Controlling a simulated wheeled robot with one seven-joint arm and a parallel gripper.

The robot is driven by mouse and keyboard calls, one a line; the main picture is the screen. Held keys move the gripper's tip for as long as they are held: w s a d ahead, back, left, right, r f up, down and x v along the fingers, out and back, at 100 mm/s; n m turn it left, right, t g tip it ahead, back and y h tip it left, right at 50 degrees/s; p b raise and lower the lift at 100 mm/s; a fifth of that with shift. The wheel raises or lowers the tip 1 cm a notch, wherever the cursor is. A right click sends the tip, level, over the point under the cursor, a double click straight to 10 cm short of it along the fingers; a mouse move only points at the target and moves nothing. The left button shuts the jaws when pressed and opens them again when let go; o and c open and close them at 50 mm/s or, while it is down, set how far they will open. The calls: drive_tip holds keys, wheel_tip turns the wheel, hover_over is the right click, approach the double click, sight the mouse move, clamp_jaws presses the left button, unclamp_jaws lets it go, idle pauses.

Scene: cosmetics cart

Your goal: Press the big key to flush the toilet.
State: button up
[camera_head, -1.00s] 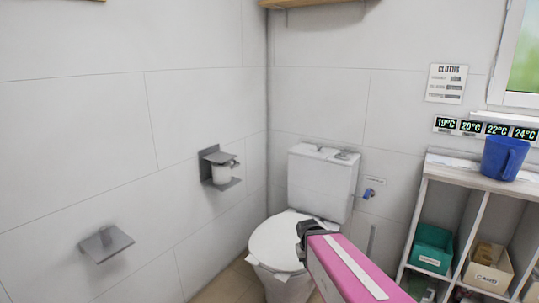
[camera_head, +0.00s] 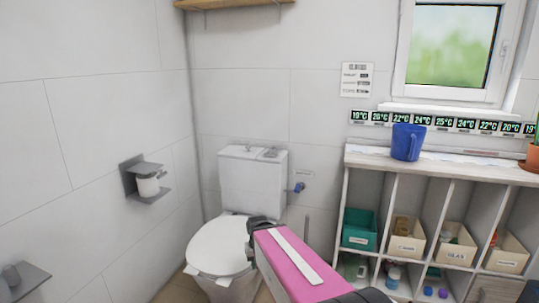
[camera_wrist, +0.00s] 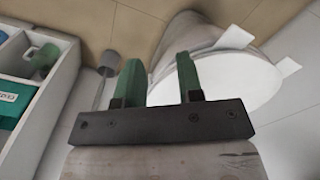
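The white toilet stands in the corner in the head view, with its lid (camera_head: 220,245) down and its cistern (camera_head: 252,182) against the back wall. Small grey parts lie on the cistern top; one (camera_head: 271,154) is at the right and another (camera_head: 247,148) nearer the middle. They are too small to tell which is the big key. In the wrist view, the white toilet lid (camera_wrist: 210,80) shows beyond the fingers and the cistern top is out of view. My gripper (camera_wrist: 158,72) has two green fingers apart with nothing between them.
A paper holder (camera_head: 145,180) is on the left wall. A toilet brush (camera_wrist: 106,64) stands beside the toilet. A blue valve (camera_head: 298,187) is right of the cistern.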

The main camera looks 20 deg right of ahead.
drive_tip(key=shift+c, duration=0.3)
clamp_jaws()
